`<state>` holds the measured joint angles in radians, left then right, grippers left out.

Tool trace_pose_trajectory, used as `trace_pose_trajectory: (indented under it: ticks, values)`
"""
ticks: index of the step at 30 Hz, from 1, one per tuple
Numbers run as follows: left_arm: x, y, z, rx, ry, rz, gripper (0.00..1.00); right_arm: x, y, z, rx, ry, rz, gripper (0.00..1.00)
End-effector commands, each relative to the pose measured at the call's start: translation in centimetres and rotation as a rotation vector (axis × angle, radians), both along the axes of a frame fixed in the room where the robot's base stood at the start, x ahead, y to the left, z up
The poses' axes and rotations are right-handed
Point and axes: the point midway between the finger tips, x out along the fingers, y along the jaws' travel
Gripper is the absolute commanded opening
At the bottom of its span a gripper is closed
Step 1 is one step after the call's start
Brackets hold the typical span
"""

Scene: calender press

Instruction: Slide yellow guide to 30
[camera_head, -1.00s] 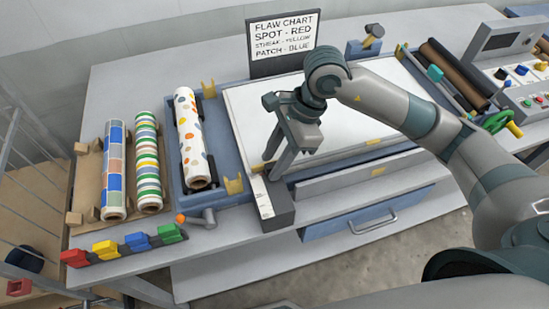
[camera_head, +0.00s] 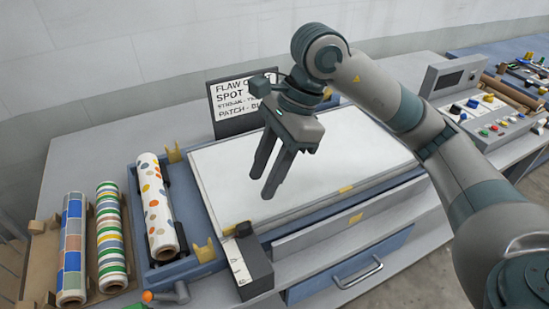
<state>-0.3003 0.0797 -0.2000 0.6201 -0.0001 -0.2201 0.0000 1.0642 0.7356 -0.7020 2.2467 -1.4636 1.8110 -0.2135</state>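My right gripper (camera_head: 263,186) hangs in the air over the left part of the white panel (camera_head: 310,155), its two fingers apart with nothing between them. A small yellow piece (camera_head: 229,230), which may be the guide, sits at the panel's front left corner, beside a dark knob (camera_head: 243,229). A block with a white scale strip (camera_head: 240,264) lies just in front; its numbers are too small to read. My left gripper is not in view.
A dotted roll (camera_head: 157,205) lies in a blue tray, with striped (camera_head: 110,240) and checked (camera_head: 72,250) rolls to its left. A flaw chart (camera_head: 232,104) stands behind my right gripper. A drawer handle (camera_head: 358,272) sticks out at the front. A control box (camera_head: 490,125) stands at right.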

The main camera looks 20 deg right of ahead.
Motion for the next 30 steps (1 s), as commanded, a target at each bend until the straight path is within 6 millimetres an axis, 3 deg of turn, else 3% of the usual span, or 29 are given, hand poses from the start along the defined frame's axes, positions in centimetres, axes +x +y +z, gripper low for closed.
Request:
trace_pose_trajectory:
  ticks: [10,30]
  values:
    - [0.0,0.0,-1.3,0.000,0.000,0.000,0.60,0.1,-1.7,4.0,0.000,-0.001,-0.001,0.34]
    - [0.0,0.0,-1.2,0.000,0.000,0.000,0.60,0.1,-1.9,4.7,0.000,0.001,0.000,0.34]
